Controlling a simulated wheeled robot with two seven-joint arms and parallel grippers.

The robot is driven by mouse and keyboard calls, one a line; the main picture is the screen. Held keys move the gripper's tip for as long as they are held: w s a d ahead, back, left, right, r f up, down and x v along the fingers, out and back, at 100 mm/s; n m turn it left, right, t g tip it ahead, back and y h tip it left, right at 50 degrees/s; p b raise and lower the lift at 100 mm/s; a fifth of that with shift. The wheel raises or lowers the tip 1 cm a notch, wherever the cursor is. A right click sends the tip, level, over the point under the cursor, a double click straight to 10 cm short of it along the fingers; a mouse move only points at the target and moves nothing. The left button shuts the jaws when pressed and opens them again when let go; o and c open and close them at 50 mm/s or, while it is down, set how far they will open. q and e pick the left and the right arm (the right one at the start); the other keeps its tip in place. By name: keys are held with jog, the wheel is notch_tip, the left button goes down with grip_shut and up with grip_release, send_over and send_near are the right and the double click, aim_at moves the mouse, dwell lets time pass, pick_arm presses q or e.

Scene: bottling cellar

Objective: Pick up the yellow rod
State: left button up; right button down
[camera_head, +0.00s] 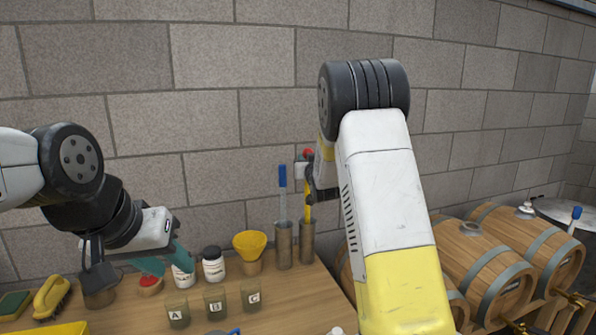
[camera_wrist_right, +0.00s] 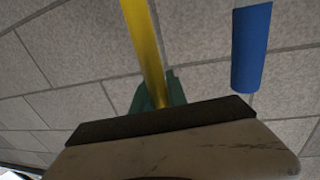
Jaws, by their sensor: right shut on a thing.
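The yellow rod (camera_head: 308,212) stands upright in the right of two metal tubes (camera_head: 307,244) at the table's back. Its lower end is hidden inside the tube, and a red tip shows at the top. In the right wrist view the yellow rod (camera_wrist_right: 145,45) runs between the green fingers of my right gripper (camera_wrist_right: 158,97), which is shut on it. In the head view my right arm hides most of that gripper. My left gripper (camera_head: 166,262) is open and empty above the table at the left, close to a red-topped jar and a white jar.
A blue-handled rod (camera_head: 283,200) stands in the left metal tube (camera_head: 284,247), close beside the yellow one. A yellow funnel (camera_head: 250,244), jars and lettered cups (camera_head: 215,302) stand left of the tubes. Barrels (camera_head: 480,262) are at the right; a block wall is behind.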

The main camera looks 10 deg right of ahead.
notch_tip(320, 180, up, 17)
dwell(0.4)
dwell(0.5)
